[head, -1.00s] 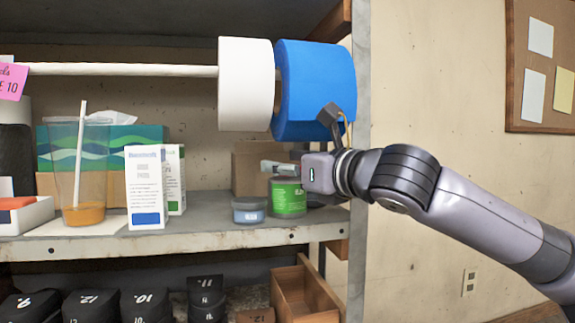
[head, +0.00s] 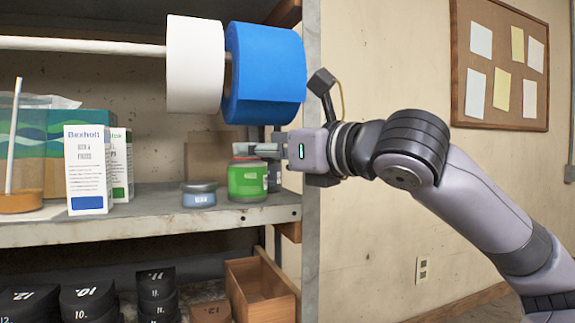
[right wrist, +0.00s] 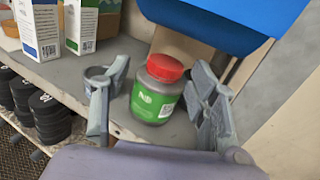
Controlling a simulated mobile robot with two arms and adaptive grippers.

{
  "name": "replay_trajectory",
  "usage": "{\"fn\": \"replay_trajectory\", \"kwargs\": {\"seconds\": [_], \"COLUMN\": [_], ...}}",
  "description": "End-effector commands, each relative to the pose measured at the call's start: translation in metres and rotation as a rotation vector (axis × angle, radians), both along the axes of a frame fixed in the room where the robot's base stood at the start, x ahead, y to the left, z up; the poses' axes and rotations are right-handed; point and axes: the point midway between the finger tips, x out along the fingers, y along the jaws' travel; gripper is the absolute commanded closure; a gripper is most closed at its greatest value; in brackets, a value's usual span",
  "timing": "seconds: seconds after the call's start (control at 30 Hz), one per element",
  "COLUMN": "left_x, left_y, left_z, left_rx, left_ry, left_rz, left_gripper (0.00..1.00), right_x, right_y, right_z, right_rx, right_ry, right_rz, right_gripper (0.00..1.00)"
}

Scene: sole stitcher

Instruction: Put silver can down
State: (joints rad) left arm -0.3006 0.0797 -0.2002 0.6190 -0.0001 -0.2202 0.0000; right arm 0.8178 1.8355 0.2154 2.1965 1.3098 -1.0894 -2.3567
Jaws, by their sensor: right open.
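A green-labelled can (head: 248,182) stands upright on the shelf. In the right wrist view a jar with a red lid and green label (right wrist: 157,90) stands between my open fingers. I cannot tell for sure whether either is the silver can. My right gripper (head: 258,149) is at the upper right of the green can, its fingers partly covering the can's top. In the right wrist view my right gripper (right wrist: 160,68) is open and holds nothing. My left gripper is not in view.
A small blue tin (head: 200,195) stands left of the green can on the shelf (head: 150,231). White boxes (head: 88,170) stand further left. Blue (head: 265,75) and white (head: 195,65) rolls hang above on a rod. The shelf post (head: 311,200) is close on the right.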

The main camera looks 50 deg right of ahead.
Motion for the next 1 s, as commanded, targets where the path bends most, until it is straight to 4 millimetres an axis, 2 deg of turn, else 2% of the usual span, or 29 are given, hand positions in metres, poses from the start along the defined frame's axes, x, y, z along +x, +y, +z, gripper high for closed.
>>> {"fn": "replay_trajectory", "kwargs": {"seconds": [0.03,0.1,0.3,1.0], "left_x": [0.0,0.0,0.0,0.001], "left_y": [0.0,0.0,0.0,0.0], "left_z": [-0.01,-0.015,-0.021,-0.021], "left_rx": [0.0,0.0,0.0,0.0], "left_ry": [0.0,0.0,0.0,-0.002], "left_rz": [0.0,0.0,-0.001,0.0], "left_gripper": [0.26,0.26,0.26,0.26], "right_x": [-0.012,-0.024,-0.046,-0.05], "right_y": [0.001,0.002,0.005,0.005], "right_z": [-0.003,-0.003,-0.001,0.0], "right_rx": [-0.002,-0.002,-0.001,-0.001], "right_ry": [-0.007,-0.005,-0.002,0.0], "right_rz": [-0.002,-0.001,-0.001,0.0], "right_gripper": [0.46,0.46,0.46,0.46]}}
